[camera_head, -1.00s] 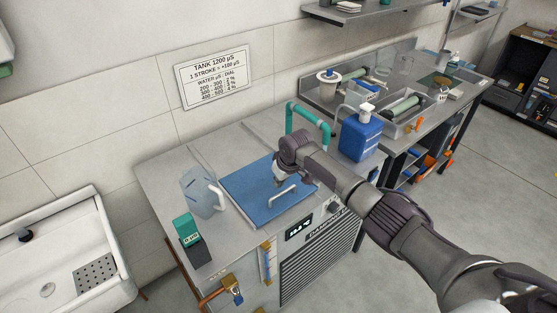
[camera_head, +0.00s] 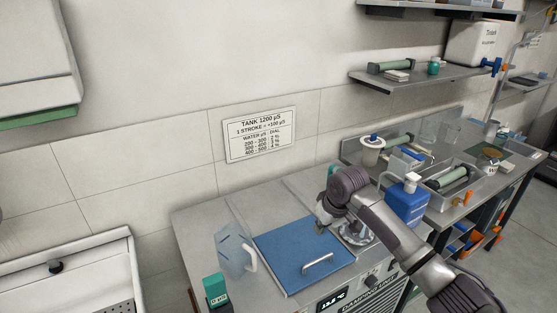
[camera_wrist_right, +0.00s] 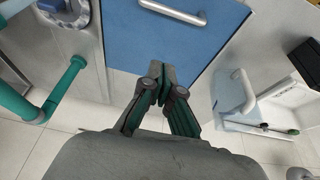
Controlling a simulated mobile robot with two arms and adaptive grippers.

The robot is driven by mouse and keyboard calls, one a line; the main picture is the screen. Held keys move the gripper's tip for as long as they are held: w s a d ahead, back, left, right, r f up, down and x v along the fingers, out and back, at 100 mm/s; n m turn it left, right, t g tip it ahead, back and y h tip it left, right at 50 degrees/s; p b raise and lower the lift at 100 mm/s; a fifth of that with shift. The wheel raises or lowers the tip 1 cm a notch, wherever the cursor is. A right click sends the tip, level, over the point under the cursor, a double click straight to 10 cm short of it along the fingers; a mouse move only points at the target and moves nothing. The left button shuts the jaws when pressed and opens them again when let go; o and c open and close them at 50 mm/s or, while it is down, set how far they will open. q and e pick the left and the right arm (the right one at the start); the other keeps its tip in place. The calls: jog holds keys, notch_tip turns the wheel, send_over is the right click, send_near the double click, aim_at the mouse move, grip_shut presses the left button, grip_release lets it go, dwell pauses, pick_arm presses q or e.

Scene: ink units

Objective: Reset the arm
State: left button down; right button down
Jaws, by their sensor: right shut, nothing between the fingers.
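My right arm comes in from the lower right in the head view. Its gripper (camera_head: 321,229) is above the right part of the blue lid (camera_head: 290,255) on the grey damping unit, behind the lid's metal handle (camera_head: 318,263). In the right wrist view the right gripper's fingertips (camera_wrist_right: 161,78) are together with nothing between them, and the blue lid (camera_wrist_right: 150,45) and its handle (camera_wrist_right: 175,12) lie beyond them. My left gripper is not in view.
A clear jug (camera_head: 235,254) and a green-and-dark meter (camera_head: 215,290) stand left of the lid. A blue pump canister (camera_head: 406,204) stands to the right, near a sink with rollers. A wall sign (camera_head: 260,134) hangs behind. Shelves are at the upper right.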

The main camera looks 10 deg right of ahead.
jog(key=s+a+f, duration=0.4)
jog(key=s+f, duration=0.2)
jog(key=s, duration=0.4)
jog(key=s+a+f, duration=0.4)
jog(key=s+f, duration=0.1)
jog(key=s, duration=0.5)
jog(key=s+d+r+m+h, duration=0.1)
jog(key=s+d, duration=0.2)
jog(key=s, duration=0.6)
jog(key=s+d+r+m, duration=0.1)
jog(key=s+d, duration=0.3)
jog(key=s, duration=0.6)
notch_tip(320, 180, down, 30)
jog(key=s+g+b, duration=0.2)
jog(key=b, duration=0.1)
pick_arm(q)
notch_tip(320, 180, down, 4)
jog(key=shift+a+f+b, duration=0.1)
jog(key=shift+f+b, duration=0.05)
jog(key=shift+b, duration=0.45)
pick_arm(e)
jog(key=s+d+f+g, duration=0.1)
jog(key=s+d+f, duration=0.1)
jog(key=s+f, duration=1.3)
jog(key=shift+s+d+f, duration=0.25)
jog(key=shift+s+f, duration=0.1)
jog(key=shift+f, duration=0.35)
